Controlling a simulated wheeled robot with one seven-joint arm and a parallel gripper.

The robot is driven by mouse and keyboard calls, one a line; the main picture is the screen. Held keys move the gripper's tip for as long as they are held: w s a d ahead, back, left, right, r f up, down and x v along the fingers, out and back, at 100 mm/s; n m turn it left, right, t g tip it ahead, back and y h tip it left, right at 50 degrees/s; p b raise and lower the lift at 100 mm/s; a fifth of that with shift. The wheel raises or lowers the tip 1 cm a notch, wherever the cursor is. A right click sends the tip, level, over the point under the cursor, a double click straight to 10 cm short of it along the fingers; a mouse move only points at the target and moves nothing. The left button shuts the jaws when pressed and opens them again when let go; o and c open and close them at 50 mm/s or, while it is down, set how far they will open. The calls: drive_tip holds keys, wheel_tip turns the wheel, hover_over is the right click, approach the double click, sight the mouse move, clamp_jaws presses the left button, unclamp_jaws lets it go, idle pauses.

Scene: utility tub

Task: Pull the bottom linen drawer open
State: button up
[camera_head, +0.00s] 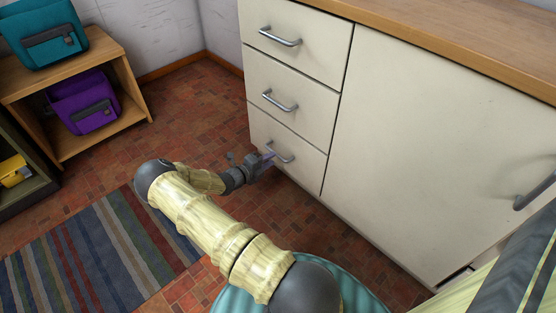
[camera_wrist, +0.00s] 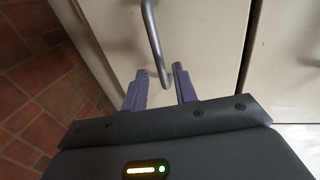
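The bottom drawer (camera_head: 296,164) is the lowest of three cream drawer fronts and sits flush in the cabinet. Its grey bar handle (camera_head: 281,154) also shows in the wrist view (camera_wrist: 152,38). My gripper (camera_head: 268,158) is at this handle, low in front of the cabinet. In the wrist view its two purple fingers (camera_wrist: 160,72) stand apart, with the lower end of the handle near the gap between their tips. Whether the fingers touch the handle I cannot tell.
Two more drawers with handles (camera_head: 279,37) (camera_head: 279,101) sit above. A cabinet door (camera_head: 430,130) is to the right under a wooden counter (camera_head: 450,40). A wooden shelf (camera_head: 130,90) with bags and a striped rug (camera_head: 100,255) are left. Tiled floor is clear before the drawers.

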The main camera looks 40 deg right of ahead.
sight(278, 155)
drive_tip(key=b+x, duration=0.2)
drive_tip(key=x, duration=0.3)
clamp_jaws()
